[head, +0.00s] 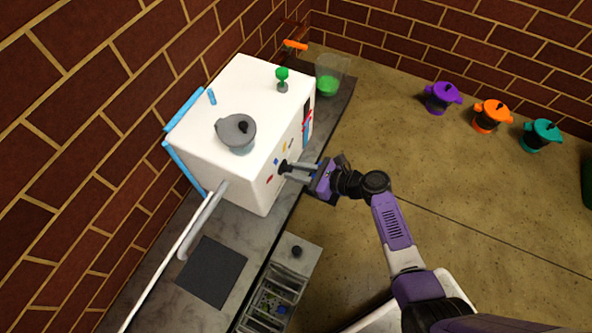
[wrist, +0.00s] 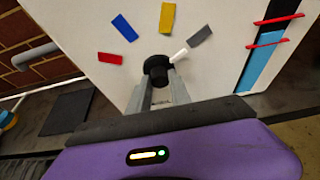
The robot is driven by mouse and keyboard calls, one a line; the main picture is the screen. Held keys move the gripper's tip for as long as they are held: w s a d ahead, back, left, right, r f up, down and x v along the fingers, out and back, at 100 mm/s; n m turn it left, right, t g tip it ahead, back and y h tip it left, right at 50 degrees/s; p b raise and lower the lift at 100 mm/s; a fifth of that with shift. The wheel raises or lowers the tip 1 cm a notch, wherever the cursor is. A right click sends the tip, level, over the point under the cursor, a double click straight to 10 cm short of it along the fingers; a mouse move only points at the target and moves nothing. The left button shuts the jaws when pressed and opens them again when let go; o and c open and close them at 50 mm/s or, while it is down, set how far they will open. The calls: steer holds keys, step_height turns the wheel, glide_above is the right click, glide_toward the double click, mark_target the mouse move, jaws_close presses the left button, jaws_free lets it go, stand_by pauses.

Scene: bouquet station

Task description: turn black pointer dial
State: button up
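The black pointer dial (wrist: 157,68) is on the front of a white box (head: 246,96), and it also shows in the head view (head: 283,166). Its white pointer (wrist: 179,55) points up and right, towards a grey mark (wrist: 200,37). Red (wrist: 110,58), blue (wrist: 125,28) and yellow (wrist: 167,17) marks lie around the dial. My gripper (wrist: 161,78) has its two fingers on either side of the dial's knob, apparently touching it. It also shows in the head view (head: 289,169). The fingers partly hide the knob's sides.
A grey pot (head: 236,134) and a small green item (head: 282,77) stand on the box. A rack (head: 272,290) is below the box in the picture. Purple (head: 440,97), orange (head: 490,116) and teal (head: 540,135) pots stand at right. Open floor lies between.

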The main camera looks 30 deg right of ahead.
jaws_close()
steer(key=n+t+b, duration=0.1)
steer(key=n+h+b, duration=0.1)
steer(key=n, duration=0.1)
steer(key=n+t+h+b, duration=0.1)
steer(key=n, duration=0.1)
steer(key=shift+s+a+f+t+b, duration=0.15)
steer(key=shift+a+f+t+b, duration=0.1)
steer(key=shift+t+b, duration=0.1)
steer(key=shift+r+h, duration=0.1)
steer(key=shift+h, duration=0.2)
stand_by(0.4)
steer(key=o, duration=0.8)
jaws_free()
